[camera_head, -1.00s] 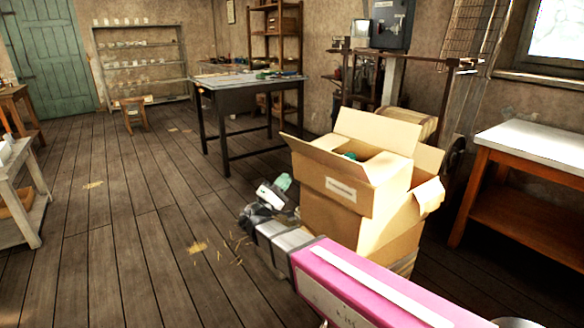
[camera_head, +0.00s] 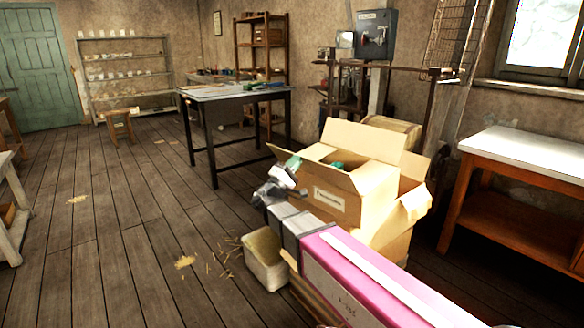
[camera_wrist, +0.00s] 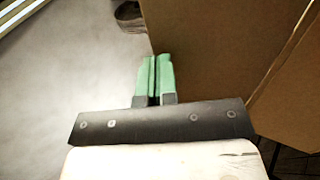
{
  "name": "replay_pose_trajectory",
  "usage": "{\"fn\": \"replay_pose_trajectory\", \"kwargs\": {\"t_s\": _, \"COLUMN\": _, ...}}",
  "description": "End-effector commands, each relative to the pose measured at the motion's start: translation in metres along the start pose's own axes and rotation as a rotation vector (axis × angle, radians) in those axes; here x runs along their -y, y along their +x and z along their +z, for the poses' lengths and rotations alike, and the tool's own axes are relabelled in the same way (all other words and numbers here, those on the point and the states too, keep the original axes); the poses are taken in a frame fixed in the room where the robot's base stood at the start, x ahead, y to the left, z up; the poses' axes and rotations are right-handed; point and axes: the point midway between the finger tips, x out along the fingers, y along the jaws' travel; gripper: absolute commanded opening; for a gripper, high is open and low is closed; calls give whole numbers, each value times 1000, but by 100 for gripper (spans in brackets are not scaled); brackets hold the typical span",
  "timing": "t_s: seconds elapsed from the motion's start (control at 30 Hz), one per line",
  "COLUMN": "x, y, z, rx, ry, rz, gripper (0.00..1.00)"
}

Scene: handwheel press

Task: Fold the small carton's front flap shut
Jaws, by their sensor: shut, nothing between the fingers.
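The small carton (camera_head: 348,200), brown with a white label on its near side, sits open on top of a larger carton. Its back flap (camera_head: 365,140) stands up, and a flap (camera_head: 280,151) sticks out at its left; I cannot tell for sure which is the front flap. Something green (camera_head: 337,165) lies inside. My gripper (camera_head: 292,164) is beside the carton's left near corner, its green fingertips at about rim height. In the wrist view the fingers (camera_wrist: 155,76) are closed together and empty, beside a brown cardboard face (camera_wrist: 225,60). Contact is unclear.
A larger carton (camera_head: 392,242) with bent flaps stands underneath. A pale bin (camera_head: 265,262) is on the floor below my arm. A white-topped bench (camera_head: 530,150) stands at the right, a dark table (camera_head: 235,95) behind. The floor at the left is open.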

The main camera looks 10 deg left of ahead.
Motion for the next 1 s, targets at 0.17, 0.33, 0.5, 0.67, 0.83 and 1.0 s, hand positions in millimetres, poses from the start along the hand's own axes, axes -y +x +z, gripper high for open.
{"fn": "replay_pose_trajectory", "kwargs": {"t_s": 0.17, "x": 0, "y": 0, "z": 0, "rx": 0, "ry": 0, "rz": 0, "gripper": 0}}
{"fn": "replay_pose_trajectory", "kwargs": {"t_s": 0.33, "x": 0, "y": 1, "z": 0, "rx": 0, "ry": 0, "rz": -5, "gripper": 0}}
{"fn": "replay_pose_trajectory", "kwargs": {"t_s": 0.5, "x": -2, "y": 6, "z": 0, "rx": 1, "ry": 2, "rz": -42, "gripper": 0}}
{"fn": "replay_pose_trajectory", "kwargs": {"t_s": 0.67, "x": -4, "y": 16, "z": 1, "rx": 1, "ry": 3, "rz": -126, "gripper": 0}}
{"fn": "replay_pose_trajectory", "kwargs": {"t_s": 0.83, "x": -5, "y": 34, "z": 0, "rx": 2, "ry": 4, "rz": -262, "gripper": 0}}
{"fn": "replay_pose_trajectory", "kwargs": {"t_s": 1.0, "x": -2, "y": 54, "z": 0, "rx": 2, "ry": 4, "rz": -423, "gripper": 0}}
